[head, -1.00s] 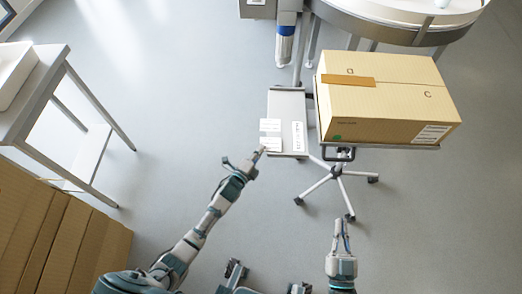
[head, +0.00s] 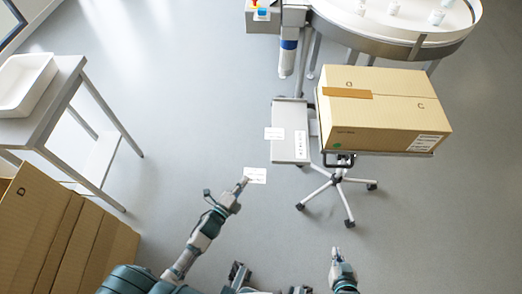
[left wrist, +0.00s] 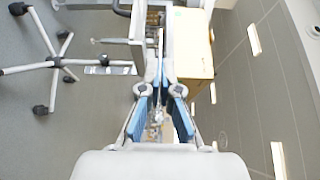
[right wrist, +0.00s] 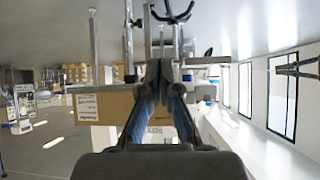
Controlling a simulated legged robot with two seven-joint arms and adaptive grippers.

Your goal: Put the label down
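A white label (head: 255,175) with printed lines is pinched at its left edge by my left gripper (head: 243,182), which is shut on it. The label is over bare floor, left of and below the small grey platform (head: 290,116) in the head view. A second white label (head: 274,134) projects from the platform's left edge, and another (head: 300,145) lies on its right part. In the left wrist view the left fingers (left wrist: 160,62) converge; the label is not clear there. My right gripper (head: 337,256) is empty, its fingertips slightly apart, below the box stand; its fingers show in the right wrist view (right wrist: 160,72).
A closed cardboard box (head: 385,105) rests on a wheeled stand (head: 342,180) beside the platform. A round conveyor table (head: 420,48) with white containers is at the back. A side table (head: 50,112) holds a white tray (head: 25,80). Open cartons (head: 60,235) stand lower left.

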